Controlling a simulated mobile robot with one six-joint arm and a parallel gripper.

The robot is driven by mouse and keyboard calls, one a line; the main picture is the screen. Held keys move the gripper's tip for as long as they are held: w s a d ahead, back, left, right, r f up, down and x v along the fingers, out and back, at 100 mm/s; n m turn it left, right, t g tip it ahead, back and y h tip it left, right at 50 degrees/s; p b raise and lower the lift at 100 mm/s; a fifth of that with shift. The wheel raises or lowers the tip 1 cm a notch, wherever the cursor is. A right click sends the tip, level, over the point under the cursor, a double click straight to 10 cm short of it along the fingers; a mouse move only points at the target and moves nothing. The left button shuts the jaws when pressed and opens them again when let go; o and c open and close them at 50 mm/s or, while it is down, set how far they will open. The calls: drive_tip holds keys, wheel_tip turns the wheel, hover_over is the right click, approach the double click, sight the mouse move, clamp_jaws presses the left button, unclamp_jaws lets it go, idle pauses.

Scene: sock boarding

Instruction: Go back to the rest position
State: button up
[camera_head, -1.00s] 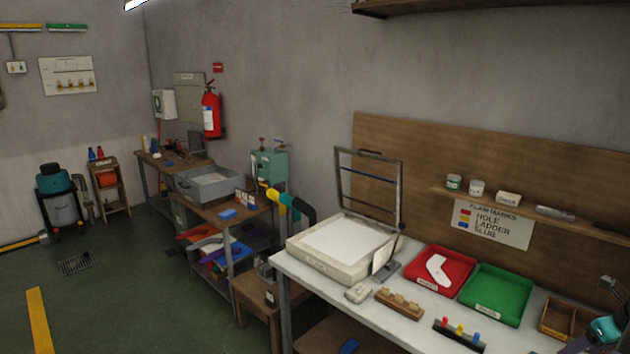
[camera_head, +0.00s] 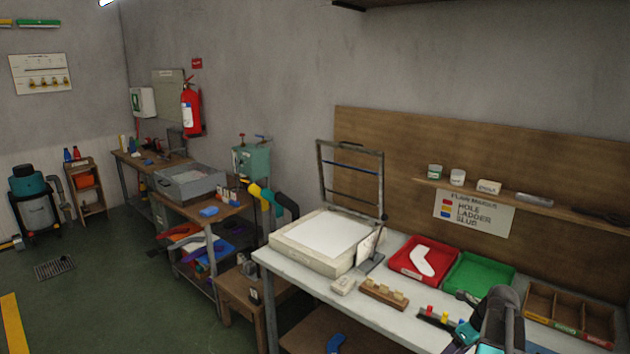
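My arm (camera_head: 500,318) rises from the bottom edge over the front right of the white workbench (camera_head: 330,292). Its grey end, with my gripper (camera_head: 467,298), is small and partly hidden at the front of the green tray (camera_head: 480,270). I cannot make out the fingers or anything held. A white sock (camera_head: 423,262) lies flat in the red tray (camera_head: 400,262), apart from my arm. The green tray looks empty where it shows.
A light box (camera_head: 290,255) with an upright frame (camera_head: 320,190) stands at the bench's left. A wooden peg block (camera_head: 384,294), a coloured-peg holder (camera_head: 432,318) and a divided wooden box (camera_head: 545,293) also stand on the bench. A shelf (camera_head: 440,183) runs behind. Floor at left is open.

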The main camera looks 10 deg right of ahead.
drive_tip(key=s+a+f+n+g+b, duration=0.2)
drive_tip(key=a+f+n+g, duration=0.15)
drive_tip(key=a+f, duration=0.95)
drive_tip(key=s+a+f+n+g+b, duration=0.2)
drive_tip(key=a+f+n, duration=0.3)
drive_tip(key=a+f, duration=0.8)
drive_tip(key=s+a+f+n+g+h+b, duration=0.1)
drive_tip(key=s+a+f+n, duration=0.5)
drive_tip(key=s+n, duration=0.3)
drive_tip(key=s+a+f+n+g+h+b, duration=0.1)
drive_tip(key=s+a+f+n, duration=0.4)
drive_tip(key=s+n, duration=0.5)
drive_tip(key=shift+s+a+f+n+g+h, duration=0.15)
drive_tip(key=shift+a+f+n+g+h, duration=0.65)
drive_tip(key=shift+n, duration=2.15)
drive_tip(key=shift+d+f+t+y, duration=0.3)
drive_tip(key=shift+d+f+t, duration=0.05)
drive_tip(key=shift+d+t, duration=0.15)
